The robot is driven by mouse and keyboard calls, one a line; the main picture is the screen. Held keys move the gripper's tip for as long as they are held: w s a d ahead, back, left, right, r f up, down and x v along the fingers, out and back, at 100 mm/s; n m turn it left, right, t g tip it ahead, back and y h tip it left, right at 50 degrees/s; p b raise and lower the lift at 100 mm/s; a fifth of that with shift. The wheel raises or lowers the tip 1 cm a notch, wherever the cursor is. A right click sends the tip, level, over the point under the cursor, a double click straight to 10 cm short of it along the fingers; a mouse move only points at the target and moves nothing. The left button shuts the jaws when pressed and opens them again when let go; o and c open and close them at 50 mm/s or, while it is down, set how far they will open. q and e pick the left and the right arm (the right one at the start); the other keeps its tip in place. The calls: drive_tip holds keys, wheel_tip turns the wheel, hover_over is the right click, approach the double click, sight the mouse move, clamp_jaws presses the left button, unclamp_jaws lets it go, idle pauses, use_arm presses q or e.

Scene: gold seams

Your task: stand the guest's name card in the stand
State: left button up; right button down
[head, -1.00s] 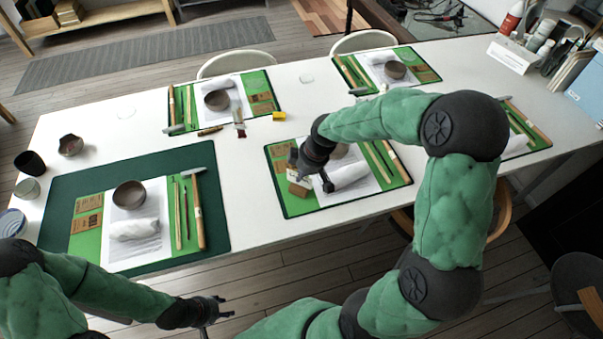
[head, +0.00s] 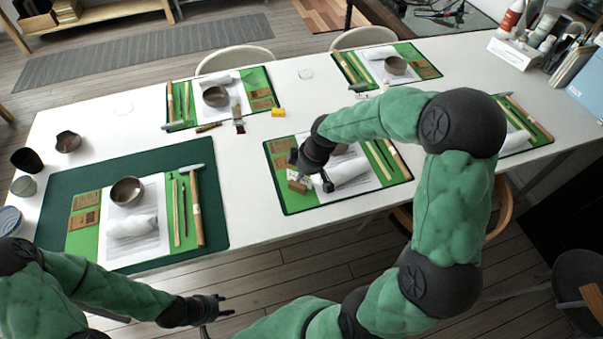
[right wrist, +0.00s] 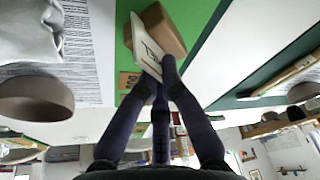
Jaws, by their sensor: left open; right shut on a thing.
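The white name card (right wrist: 150,50), with dark writing, is in my right gripper (right wrist: 162,80), which is shut on it. The wooden stand (right wrist: 160,28) is a small brown block right beside the card in the right wrist view. I cannot tell whether the card's edge is in a slot or only beside the block. In the head view the stand (head: 298,187) is on the left part of the near middle place mat (head: 290,208), under my right gripper (head: 311,174). My left gripper (head: 217,308) is open and empty, off the table's near edge.
A grey bowl (right wrist: 35,97) and a white wrapped lump (right wrist: 25,30) are near the right gripper. On the same mat lie wooden tools (head: 385,160). The dark green mat (head: 215,225) is to the left, with bare white table (head: 245,170) between.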

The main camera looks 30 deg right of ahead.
drive_tip(key=c, duration=1.4)
unclamp_jaws()
drive_tip(key=shift+o, duration=0.2)
drive_tip(key=shift+r, duration=0.1)
drive_tip(key=p+v, duration=0.6)
drive_tip(key=v, duration=0.3)
drive_tip(key=shift+p, duration=0.35)
wheel_tip(320, 180, up, 6)
drive_tip(key=p, duration=0.4)
